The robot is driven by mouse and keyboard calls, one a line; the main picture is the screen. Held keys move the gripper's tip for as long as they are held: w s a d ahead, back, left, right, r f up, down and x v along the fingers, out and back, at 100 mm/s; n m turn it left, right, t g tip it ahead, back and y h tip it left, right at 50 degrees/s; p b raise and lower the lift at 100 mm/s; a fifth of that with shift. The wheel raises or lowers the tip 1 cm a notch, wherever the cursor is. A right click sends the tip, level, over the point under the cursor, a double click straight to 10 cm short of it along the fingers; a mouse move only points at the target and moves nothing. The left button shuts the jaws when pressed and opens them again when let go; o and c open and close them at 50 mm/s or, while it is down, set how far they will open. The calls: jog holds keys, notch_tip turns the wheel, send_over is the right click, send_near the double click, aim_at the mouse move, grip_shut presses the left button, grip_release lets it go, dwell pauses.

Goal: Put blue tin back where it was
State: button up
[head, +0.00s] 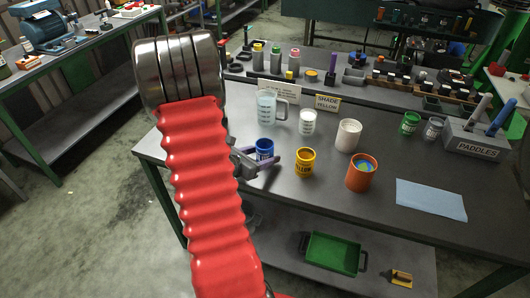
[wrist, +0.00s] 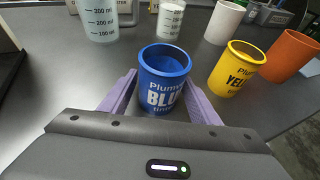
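The blue tin (head: 264,150) stands upright on the dark table near its left end, with a blue label and an open top. It also shows in the wrist view (wrist: 163,80), between the two purple fingers. My gripper (head: 262,165) is low at the table, its fingers apart on either side of the tin. In the wrist view my gripper (wrist: 162,105) has its fingers spread around the tin's lower part. I cannot tell whether either finger touches it. My red sleeved arm hides part of the table's left edge.
A yellow tin (head: 305,162) stands close to the right of the blue tin. Behind are a measuring jug (head: 267,105) and a small white beaker (head: 307,122). A white cup (head: 348,135) and an orange pot (head: 362,172) stand further right. A blue cloth (head: 430,199) lies at the right.

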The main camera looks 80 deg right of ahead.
jog(key=shift+o, duration=0.5)
jog(key=shift+r, duration=0.1)
jog(key=v, duration=1.2)
jog(key=shift+w, duration=0.1)
dwell(0.4)
